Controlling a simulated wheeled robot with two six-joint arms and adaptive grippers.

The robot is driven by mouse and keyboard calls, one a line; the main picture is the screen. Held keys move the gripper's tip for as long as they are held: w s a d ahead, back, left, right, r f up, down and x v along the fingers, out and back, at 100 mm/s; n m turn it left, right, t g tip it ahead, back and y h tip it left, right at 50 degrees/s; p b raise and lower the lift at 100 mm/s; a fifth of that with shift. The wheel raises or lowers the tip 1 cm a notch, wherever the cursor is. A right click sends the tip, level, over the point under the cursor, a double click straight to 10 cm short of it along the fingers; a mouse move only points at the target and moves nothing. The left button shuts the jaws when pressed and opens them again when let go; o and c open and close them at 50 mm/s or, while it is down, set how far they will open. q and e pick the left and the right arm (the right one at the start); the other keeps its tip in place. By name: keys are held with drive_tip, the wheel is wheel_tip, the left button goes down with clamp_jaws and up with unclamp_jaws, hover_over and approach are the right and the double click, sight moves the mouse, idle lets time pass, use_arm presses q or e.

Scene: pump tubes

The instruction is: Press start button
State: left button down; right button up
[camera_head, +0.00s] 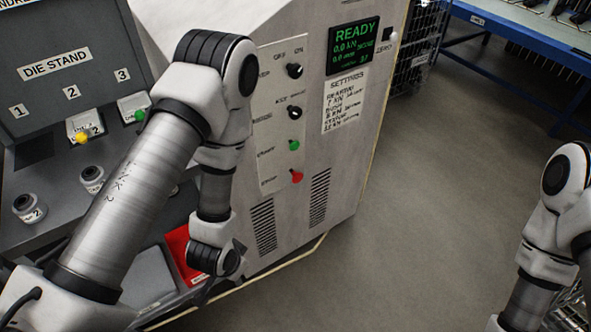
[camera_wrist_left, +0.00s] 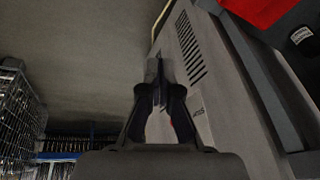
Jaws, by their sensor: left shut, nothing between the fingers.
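The green start button (camera_head: 293,145) sits on the grey machine's front panel, above a red button (camera_head: 296,176). In the left wrist view, my left gripper (camera_wrist_left: 160,75) is shut and empty, with its dark fingertips together. It is in front of the machine's face, beside the vent slots (camera_wrist_left: 189,48). A small red spot shows behind one finger; the green button is not visible in that view. My right gripper is out of view.
Two black knobs (camera_head: 294,71) are above the start button. A display (camera_head: 353,46) reads READY. The die stand (camera_head: 70,70) with coloured knobs is at left. A red tray (camera_head: 184,256) lies low beside my wrist. The floor (camera_head: 430,200) right of the machine is clear.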

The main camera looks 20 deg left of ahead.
use_arm(q)
drive_tip(key=w+f+m+t+b, duration=0.2)
drive_tip(key=w+f+t+b, duration=0.1)
drive_tip(key=w+f+b, duration=0.3)
drive_tip(key=m+t+b, duration=1.2)
drive_tip(key=m+b, duration=0.1)
drive_tip(key=b, duration=1.1)
approach(294, 146)
drive_tip(key=w+d, duration=0.4)
drive_tip(key=shift+h, duration=0.3)
drive_tip(key=w+a, duration=0.3)
drive_tip(key=shift+w+f, duration=0.15)
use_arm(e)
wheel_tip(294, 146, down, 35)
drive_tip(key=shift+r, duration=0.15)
